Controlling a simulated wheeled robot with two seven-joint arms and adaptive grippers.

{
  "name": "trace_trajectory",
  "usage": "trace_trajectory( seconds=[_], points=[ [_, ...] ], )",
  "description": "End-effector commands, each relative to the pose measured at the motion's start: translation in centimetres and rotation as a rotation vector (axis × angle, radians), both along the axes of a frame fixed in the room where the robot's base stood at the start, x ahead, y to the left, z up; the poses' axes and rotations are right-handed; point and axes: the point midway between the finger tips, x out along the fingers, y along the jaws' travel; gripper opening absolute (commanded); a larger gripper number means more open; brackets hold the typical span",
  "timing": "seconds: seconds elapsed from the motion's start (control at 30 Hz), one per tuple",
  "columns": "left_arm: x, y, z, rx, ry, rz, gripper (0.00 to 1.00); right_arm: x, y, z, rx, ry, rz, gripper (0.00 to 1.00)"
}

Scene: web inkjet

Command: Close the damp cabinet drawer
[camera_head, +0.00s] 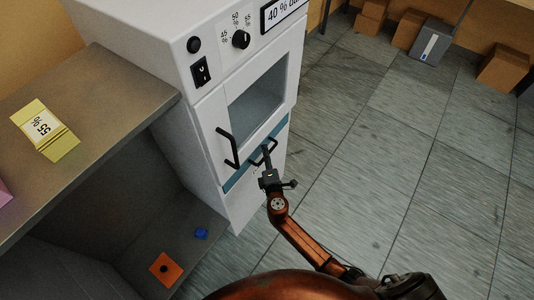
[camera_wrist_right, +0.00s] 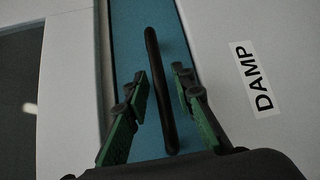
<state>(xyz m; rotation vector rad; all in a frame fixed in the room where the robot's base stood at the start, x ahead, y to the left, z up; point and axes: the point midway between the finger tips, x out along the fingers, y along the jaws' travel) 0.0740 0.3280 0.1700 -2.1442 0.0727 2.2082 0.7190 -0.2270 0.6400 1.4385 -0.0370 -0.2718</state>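The white damp cabinet (camera_head: 207,130) stands left of centre in the head view, with a teal band (camera_head: 240,178) below its windowed door. In the right wrist view the teal band (camera_wrist_right: 128,40) carries a black bar handle (camera_wrist_right: 153,55), beside a white face with a "DAMP" label (camera_wrist_right: 258,78). My right gripper (camera_head: 267,162) is at this handle in the head view. In the wrist view its green-padded fingers (camera_wrist_right: 160,75) are apart, one on each side of the handle, with gaps visible. How far the drawer stands out is hard to tell. My left gripper is not in view.
A black door handle (camera_head: 229,148) projects just left of my right gripper. A grey counter (camera_head: 100,95) with a yellow box (camera_head: 45,130) is at left. An orange piece (camera_head: 165,268) and a blue piece (camera_head: 201,234) lie below. Tiled floor (camera_head: 400,160) at right is clear.

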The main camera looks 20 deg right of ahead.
Motion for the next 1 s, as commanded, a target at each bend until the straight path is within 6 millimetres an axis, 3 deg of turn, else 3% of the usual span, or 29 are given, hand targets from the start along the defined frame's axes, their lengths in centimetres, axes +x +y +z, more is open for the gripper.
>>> trace_trajectory(
  seconds=[0.3,0.43,0.8,1.0],
  points=[
    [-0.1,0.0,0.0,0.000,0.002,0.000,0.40,-0.1,0.0,0.0,-0.001,0.001,-0.002,0.27],
    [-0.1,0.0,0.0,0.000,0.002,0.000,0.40,-1.1,0.2,0.1,0.000,0.001,-0.002,0.27],
    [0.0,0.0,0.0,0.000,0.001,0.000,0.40,-8.2,1.7,1.0,0.001,0.002,-0.003,0.27],
    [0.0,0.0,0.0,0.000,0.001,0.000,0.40,-10.8,2.2,1.5,0.000,0.002,-0.002,0.27]
  ],
)
